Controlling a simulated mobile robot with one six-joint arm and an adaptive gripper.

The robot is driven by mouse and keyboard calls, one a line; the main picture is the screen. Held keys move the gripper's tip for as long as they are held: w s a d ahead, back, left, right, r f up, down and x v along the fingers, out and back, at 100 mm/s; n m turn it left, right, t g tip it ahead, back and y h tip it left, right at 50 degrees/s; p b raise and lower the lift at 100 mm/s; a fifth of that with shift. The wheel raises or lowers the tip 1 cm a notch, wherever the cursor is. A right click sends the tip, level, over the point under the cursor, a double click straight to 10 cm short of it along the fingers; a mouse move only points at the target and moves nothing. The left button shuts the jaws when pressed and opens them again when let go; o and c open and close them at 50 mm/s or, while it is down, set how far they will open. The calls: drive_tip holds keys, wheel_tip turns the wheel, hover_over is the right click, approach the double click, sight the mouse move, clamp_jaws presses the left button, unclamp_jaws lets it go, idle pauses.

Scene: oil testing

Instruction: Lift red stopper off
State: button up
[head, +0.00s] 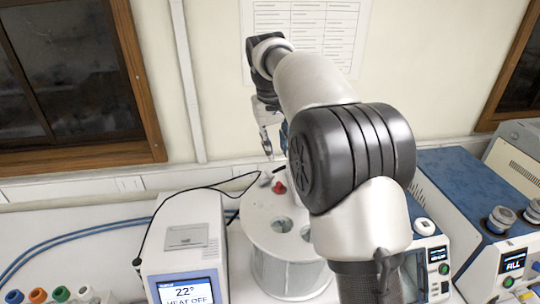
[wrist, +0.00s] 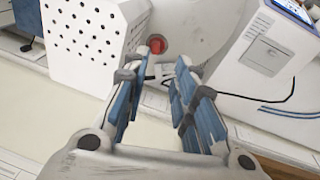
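The red stopper (head: 279,187) sits on the top of a white round bath (head: 262,228) in the head view, near its back edge. In the wrist view the red stopper (wrist: 157,45) shows beyond my fingertips, on the white bath top. My gripper (wrist: 160,68) is open, with blue-padded fingers apart and nothing between them. In the head view my gripper (head: 272,142) hangs above and behind the stopper, apart from it. My arm hides the right part of the bath.
A white heater unit with a display (head: 184,252) stands left of the bath, with a black cable running behind. Blue-topped instruments (head: 465,190) stand at right. Coloured caps (head: 38,295) lie front left. The wall is close behind my gripper.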

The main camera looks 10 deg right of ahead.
drive_tip(key=w+p, duration=0.1)
drive_tip(key=w, duration=0.2)
hover_over(279, 183)
drive_tip(key=s, duration=0.1)
drive_tip(key=f, duration=1.1)
drive_tip(key=shift+s+a, duration=0.1)
drive_tip(key=shift+a, duration=0.25)
drive_tip(key=f, duration=0.3)
drive_tip(key=w+f, duration=0.1)
drive_tip(key=f, duration=0.1)
drive_tip(key=shift+d+f+p, duration=0.3)
drive_tip(key=shift+f+p, duration=0.05)
drive_tip(key=shift+c, duration=0.2)
drive_tip(key=c, duration=0.5)
